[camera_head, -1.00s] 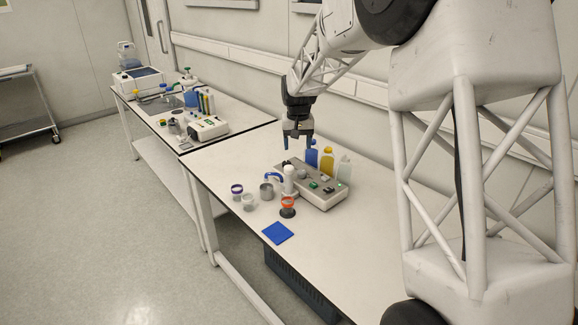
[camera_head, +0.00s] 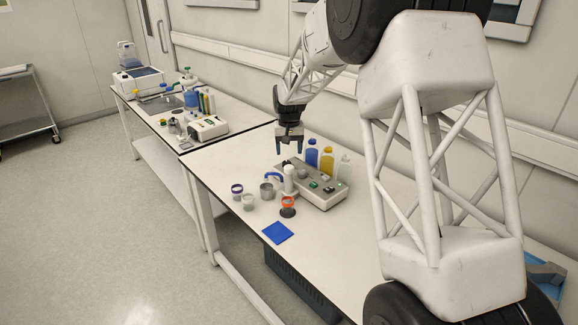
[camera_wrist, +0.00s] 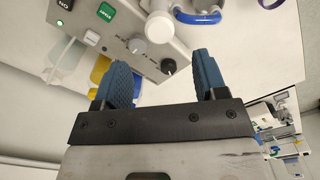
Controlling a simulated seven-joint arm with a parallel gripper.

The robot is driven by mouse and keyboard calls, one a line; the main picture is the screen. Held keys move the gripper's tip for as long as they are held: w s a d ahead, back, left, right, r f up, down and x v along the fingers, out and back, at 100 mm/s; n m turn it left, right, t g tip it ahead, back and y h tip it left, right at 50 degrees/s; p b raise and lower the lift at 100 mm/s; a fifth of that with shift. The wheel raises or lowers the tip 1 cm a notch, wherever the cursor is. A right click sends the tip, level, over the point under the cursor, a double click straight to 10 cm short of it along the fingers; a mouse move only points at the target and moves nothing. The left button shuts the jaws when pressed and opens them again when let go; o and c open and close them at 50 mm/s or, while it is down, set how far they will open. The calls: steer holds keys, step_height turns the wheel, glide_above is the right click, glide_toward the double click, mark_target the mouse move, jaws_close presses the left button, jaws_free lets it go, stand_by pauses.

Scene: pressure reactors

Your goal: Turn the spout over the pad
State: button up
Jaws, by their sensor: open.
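The blue spout (camera_head: 274,177) sticks out to the left from the white column (camera_head: 289,180) on the grey reactor base (camera_head: 322,191). The blue pad (camera_head: 278,232) lies flat on the bench in front, and the spout does not point over it. My gripper (camera_head: 290,156) is open and empty, above the back left end of the base. In the wrist view its two blue fingers (camera_wrist: 163,80) are spread below the control knobs, with the blue spout (camera_wrist: 197,14) beyond them at the top. The pad is not in the wrist view.
An orange-rimmed cup (camera_head: 288,203), a metal cup (camera_head: 267,191) and a purple-rimmed cup (camera_head: 237,190) stand near the spout. Blue, yellow and clear bottles (camera_head: 327,160) stand behind the base.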

mark_target(289, 166)
steer(key=shift+f, duration=3.5)
jaws_close()
